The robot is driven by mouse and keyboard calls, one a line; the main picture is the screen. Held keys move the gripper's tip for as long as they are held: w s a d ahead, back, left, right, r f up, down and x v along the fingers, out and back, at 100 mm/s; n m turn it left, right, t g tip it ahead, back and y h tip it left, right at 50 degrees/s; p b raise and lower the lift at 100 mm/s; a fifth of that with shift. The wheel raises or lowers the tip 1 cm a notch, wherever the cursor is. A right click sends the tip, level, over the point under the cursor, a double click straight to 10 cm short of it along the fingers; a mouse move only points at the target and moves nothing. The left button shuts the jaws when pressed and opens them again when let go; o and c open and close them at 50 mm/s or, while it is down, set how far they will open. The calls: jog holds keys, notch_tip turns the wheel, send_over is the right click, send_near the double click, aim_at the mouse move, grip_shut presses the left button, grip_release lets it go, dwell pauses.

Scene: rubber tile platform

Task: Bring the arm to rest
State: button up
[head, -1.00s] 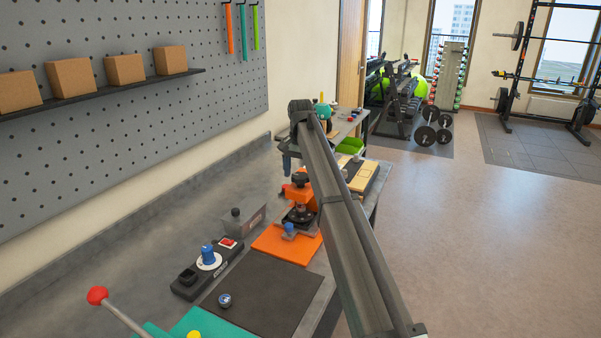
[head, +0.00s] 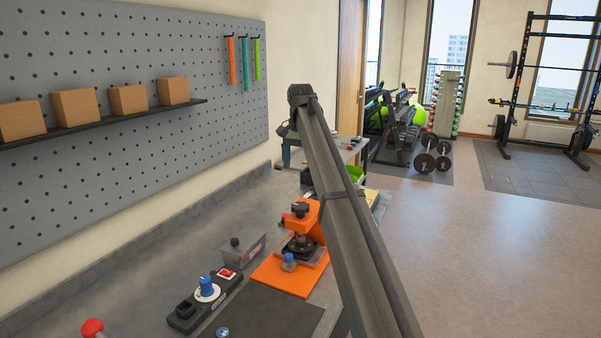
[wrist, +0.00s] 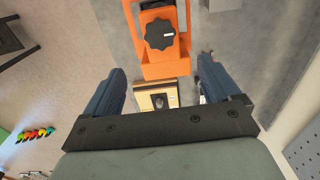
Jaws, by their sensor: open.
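My gripper (wrist: 162,78) is open, with its two dark blue fingers wide apart in the wrist view. Nothing is held between them. An orange fixture (wrist: 165,58) with a black star knob shows between and beyond the fingers. A pale block-like piece (wrist: 160,98) shows between the fingers, nearer the palm, with a gap to each finger. In the head view my arm runs from the lower right up to the middle, and I cannot make out the fingers there.
A workbench runs along the pegboard wall (head: 150,60). It holds an orange fixture (head: 305,225), a black control box with a blue knob (head: 207,287), a grey box (head: 242,252) and a dark mat (head: 265,318). A red ball knob (head: 92,328) stands front left. Open floor (head: 480,250) lies right.

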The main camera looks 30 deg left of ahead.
jog(key=shift+r, duration=0.15)
dwell(0.4)
